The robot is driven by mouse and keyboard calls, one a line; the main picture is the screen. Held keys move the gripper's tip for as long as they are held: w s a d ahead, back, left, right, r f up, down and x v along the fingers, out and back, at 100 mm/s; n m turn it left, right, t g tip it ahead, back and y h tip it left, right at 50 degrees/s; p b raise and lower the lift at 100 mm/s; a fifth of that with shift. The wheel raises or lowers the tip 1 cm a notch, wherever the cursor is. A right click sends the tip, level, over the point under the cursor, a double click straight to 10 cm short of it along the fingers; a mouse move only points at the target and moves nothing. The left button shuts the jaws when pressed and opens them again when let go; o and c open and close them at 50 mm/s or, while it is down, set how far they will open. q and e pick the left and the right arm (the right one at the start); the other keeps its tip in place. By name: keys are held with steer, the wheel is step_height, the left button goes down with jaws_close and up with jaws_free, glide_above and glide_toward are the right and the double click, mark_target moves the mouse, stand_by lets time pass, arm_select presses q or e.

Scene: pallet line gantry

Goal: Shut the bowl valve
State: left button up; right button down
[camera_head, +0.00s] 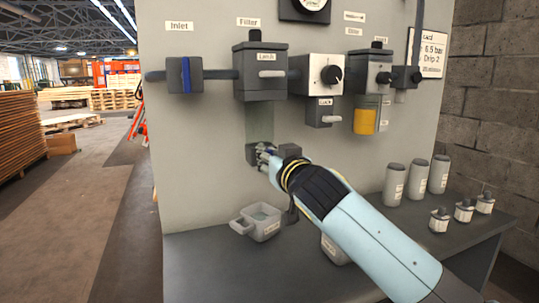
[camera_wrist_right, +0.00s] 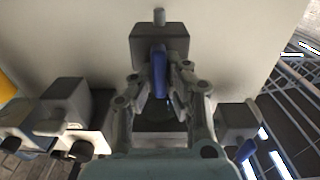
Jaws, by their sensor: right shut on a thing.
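The bowl valve (camera_head: 252,153) is a dark grey block low on the panel, below the translucent bowl (camera_head: 260,124) of the filter. In the right wrist view, the valve block (camera_wrist_right: 160,36) has a short stub and a blue lever (camera_wrist_right: 159,72) on its face. My right gripper (camera_head: 268,158) reaches the valve from the lower right. In the right wrist view, the gripper's fingers (camera_wrist_right: 160,84) are shut on the blue lever, one on each side. The fingers hide part of the valve in the head view. My left gripper is not in view.
Above is the filter (camera_head: 260,60), with the blue-handled inlet valve (camera_head: 186,76) to its left and the regulator (camera_head: 318,75) to its right. A grey cup (camera_head: 262,222) stands on the bench (camera_head: 210,270) below. Several canisters (camera_head: 394,184) stand at the right.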

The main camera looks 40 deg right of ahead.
steer(key=n, duration=0.1)
steer(key=n+p, duration=0.1)
steer(key=n, duration=0.1)
steer(key=n+p, duration=0.1)
steer(key=shift+a, duration=0.25)
steer(key=n+p, duration=0.1)
steer(key=n, duration=0.3)
steer(key=f+n+p, duration=0.1)
steer(key=n+p, duration=0.1)
steer(key=n, duration=0.3)
steer(key=n+p, duration=0.1)
steer(key=n, duration=0.3)
steer(key=shift+w+a+f, duration=0.1)
steer(key=shift+a+f, duration=0.05)
steer(key=shift+a, duration=0.2)
steer(key=shift+n+p, duration=0.3)
steer(key=shift+n, duration=0.1)
steer(key=c, duration=1.3)
jaws_free()
steer(key=shift+c, duration=0.2)
